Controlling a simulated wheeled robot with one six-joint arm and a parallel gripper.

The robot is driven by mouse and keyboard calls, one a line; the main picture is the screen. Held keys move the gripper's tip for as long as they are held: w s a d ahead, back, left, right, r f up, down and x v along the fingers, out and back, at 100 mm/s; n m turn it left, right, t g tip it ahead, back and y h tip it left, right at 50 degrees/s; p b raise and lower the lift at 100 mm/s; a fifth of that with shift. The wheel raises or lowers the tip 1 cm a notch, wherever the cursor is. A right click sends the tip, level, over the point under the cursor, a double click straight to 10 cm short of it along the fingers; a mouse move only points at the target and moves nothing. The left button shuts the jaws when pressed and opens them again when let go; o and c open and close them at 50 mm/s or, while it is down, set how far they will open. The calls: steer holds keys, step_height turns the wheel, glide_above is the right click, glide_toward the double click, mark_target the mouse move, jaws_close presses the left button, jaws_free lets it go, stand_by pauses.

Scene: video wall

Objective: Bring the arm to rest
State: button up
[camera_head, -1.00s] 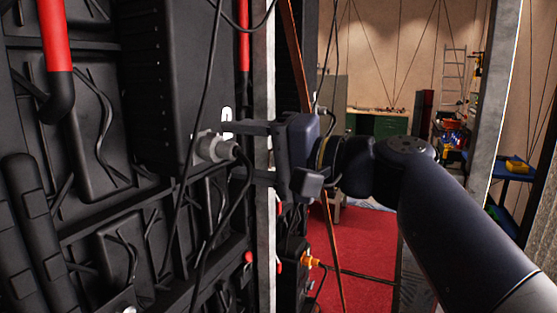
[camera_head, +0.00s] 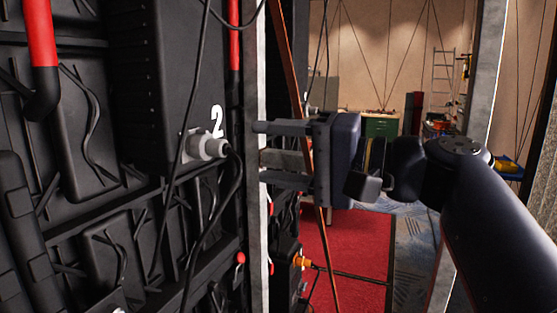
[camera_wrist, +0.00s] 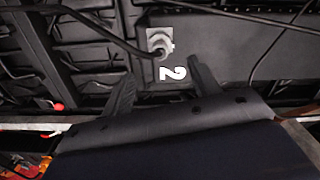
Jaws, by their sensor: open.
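My gripper (camera_head: 262,153) is open and empty in the head view, its two fingers pointing left toward the video wall's back. It stands to the right of a grey connector (camera_head: 208,146) plugged into a black box (camera_head: 150,90) marked with a white 2 (camera_head: 217,121). A gap shows between the fingertips and the connector. In the wrist view, my gripper's fingers (camera_wrist: 158,82) are spread apart, with the connector (camera_wrist: 159,42) and the white 2 (camera_wrist: 173,73) beyond them.
Black cables (camera_head: 238,190) hang by the connector. A metal post (camera_head: 256,210) stands close behind the fingers. Red floor (camera_head: 345,255) lies at the lower middle. A green cabinet (camera_head: 380,126) and a ladder (camera_head: 443,80) are far back.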

mark_target(209, 147)
steer(key=p+x, duration=0.1)
steer(key=x, duration=0.9)
steer(key=shift+w+a+p, duration=0.15)
steer(key=shift+a+p, duration=0.2)
